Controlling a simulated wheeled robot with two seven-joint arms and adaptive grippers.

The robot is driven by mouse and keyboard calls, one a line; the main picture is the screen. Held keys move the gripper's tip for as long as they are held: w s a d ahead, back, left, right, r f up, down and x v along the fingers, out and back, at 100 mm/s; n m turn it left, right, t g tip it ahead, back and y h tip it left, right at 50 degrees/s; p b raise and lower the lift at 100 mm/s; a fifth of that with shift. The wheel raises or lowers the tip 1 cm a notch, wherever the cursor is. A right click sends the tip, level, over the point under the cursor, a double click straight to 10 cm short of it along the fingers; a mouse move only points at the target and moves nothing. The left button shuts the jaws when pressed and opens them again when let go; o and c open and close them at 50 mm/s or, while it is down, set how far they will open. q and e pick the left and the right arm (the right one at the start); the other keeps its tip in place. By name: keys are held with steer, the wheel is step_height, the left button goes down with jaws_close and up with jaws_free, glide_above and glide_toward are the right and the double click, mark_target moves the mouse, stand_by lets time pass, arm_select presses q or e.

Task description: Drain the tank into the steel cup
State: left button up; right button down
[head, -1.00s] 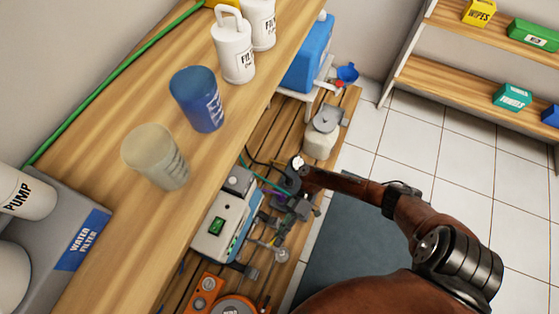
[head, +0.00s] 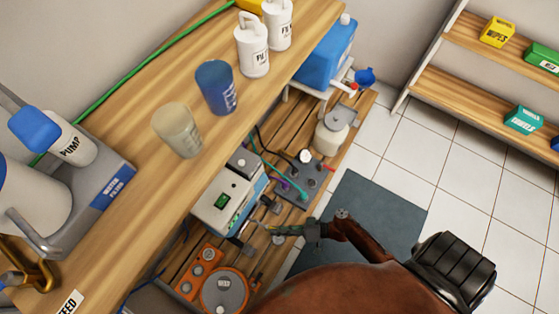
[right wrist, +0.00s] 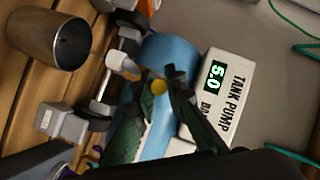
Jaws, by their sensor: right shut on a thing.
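A box marked TANK PUMP (right wrist: 218,95), reading 5.0, shows in the right wrist view. It seems to be the white unit (head: 222,207) in the head view. A blue cylinder (right wrist: 180,55) lies beside it; I cannot tell whether it is the tank. The steel cup (right wrist: 70,43) is at the upper left of the wrist view, its mouth facing right, apart from my fingers. My right gripper (head: 278,231) is beside the pump unit, in the wrist view (right wrist: 158,92) shut on a small yellow-ended part (right wrist: 158,87), mostly hidden by the fingers. My left gripper is out of view.
A blue container (head: 318,58) stands on a white stand at the back. A cream canister (head: 330,135), a dark grey unit with hoses (head: 300,180) and an orange device (head: 203,264) share the lower slatted shelf. A blue cup (head: 215,88) and a clear cup (head: 178,130) stand above.

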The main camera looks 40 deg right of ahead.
steer(key=shift+s+a+m+t+h, duration=0.1)
steer(key=shift+a+m+t+h, duration=0.1)
steer(key=shift+m+t+h, duration=0.35)
steer(key=shift+s+a+m+t+h, duration=0.1)
steer(key=shift+a+m+t+h, duration=0.1)
steer(key=shift+m+t+h, duration=0.3)
steer(key=shift+w+r, duration=0.1)
steer(key=c, duration=2)
jaws_free()
steer(key=shift+a, duration=0.1)
steer(key=shift+o, duration=0.2)
steer(key=v, duration=0.8)
steer(key=shift+a, duration=0.1)
